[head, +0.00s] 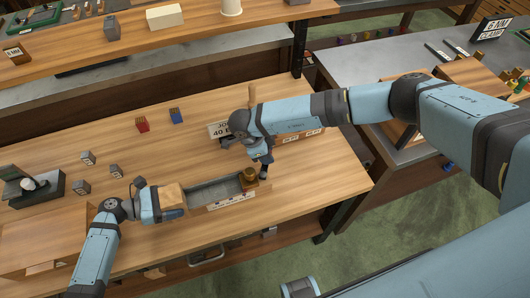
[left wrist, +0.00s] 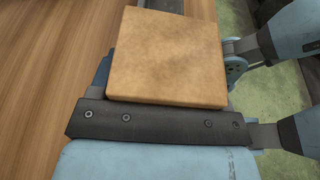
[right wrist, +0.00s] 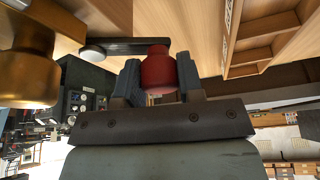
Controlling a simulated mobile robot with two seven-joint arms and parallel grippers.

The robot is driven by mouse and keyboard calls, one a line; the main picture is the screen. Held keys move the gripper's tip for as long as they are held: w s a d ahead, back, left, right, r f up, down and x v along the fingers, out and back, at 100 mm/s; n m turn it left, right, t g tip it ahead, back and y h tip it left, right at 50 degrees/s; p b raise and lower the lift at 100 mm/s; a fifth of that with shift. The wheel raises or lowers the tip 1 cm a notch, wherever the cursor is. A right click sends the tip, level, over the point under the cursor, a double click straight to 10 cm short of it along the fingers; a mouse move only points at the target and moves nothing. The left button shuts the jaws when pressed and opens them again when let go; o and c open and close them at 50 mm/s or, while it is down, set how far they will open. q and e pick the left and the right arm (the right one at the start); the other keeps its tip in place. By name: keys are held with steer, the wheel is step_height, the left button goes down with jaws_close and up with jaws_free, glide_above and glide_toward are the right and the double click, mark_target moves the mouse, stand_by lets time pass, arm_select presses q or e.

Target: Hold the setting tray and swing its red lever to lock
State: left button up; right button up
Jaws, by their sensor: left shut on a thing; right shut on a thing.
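The setting tray (head: 213,191) is a long, narrow, grey-lined tray with a wooden front wall, lying on the bench. My left gripper (head: 172,199) is shut on the pale wooden block at the tray's left end (head: 170,194). That block (left wrist: 168,58) fills much of the left wrist view and hides the fingertips. My right gripper (head: 264,170) is at the tray's right end, beside a brass piece (head: 249,180). In the right wrist view its fingers (right wrist: 157,82) are shut on the red lever knob (right wrist: 157,68). A dark bar (right wrist: 125,45) shows behind the knob. The head view hides the red knob.
Red (head: 142,125) and blue (head: 176,116) small blocks stand behind the tray. Several grey cubes (head: 82,187) stand at left, near a dark device (head: 35,187). A labelled case (head: 219,129) is partly behind my right arm. Bare bench lies in front of the tray.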

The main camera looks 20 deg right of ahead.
steer(key=shift+a, duration=0.1)
steer(key=o, duration=0.9)
steer(key=shift+r, duration=0.15)
steer(key=v, duration=1.1)
steer(key=shift+a+r, duration=0.15)
steer(key=shift+r, duration=0.25)
